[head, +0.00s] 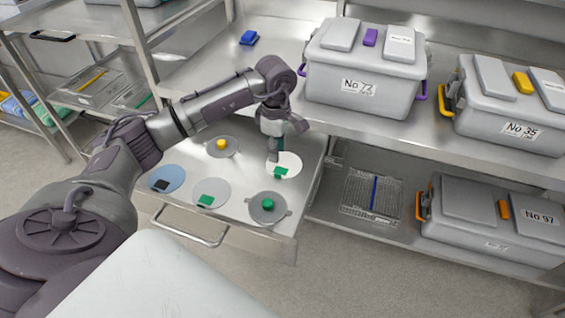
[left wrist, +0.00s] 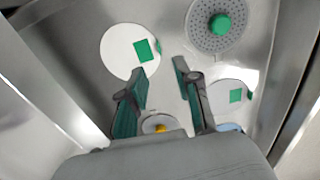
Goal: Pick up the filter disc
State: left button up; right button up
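Flat round discs lie in an open metal drawer. A white disc (head: 290,160) with a green square sits under my left gripper (head: 274,156); it also shows in the left wrist view (left wrist: 117,60). A paler grey disc (head: 217,188) with a green square and a blue disc (head: 171,173) with a black square lie to its left. My left gripper also shows in the left wrist view (left wrist: 160,70), with its fingers apart and nothing between them. It points down over the drawer, and the white disc lies beside the left finger there. I cannot tell the exact height. My right gripper is not in view.
Two perforated metal discs, one with a green knob (head: 268,205) and one with a yellow knob (head: 221,143), share the drawer (head: 240,218). Grey lidded boxes (head: 362,68) stand on the shelf at right. A blue block (head: 249,37) sits on the counter.

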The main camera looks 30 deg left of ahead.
aim_at(278, 174)
pick_arm(q)
notch_tip(278, 174, down, 3)
jog(key=shift+f, duration=0.1)
jog(key=shift+a+f, duration=0.1)
jog(key=shift+f, duration=0.45)
notch_tip(278, 174, down, 4)
jog(key=shift+f+p, duration=0.2)
jog(key=shift+p, duration=0.4)
jog(key=shift+w+f, duration=0.1)
jog(key=shift+f, duration=0.25)
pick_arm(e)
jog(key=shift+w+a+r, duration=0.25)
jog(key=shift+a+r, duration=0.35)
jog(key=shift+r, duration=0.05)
pick_arm(q)
jog(key=shift+c, duration=0.3)
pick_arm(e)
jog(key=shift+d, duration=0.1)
pick_arm(q)
grip_shut()
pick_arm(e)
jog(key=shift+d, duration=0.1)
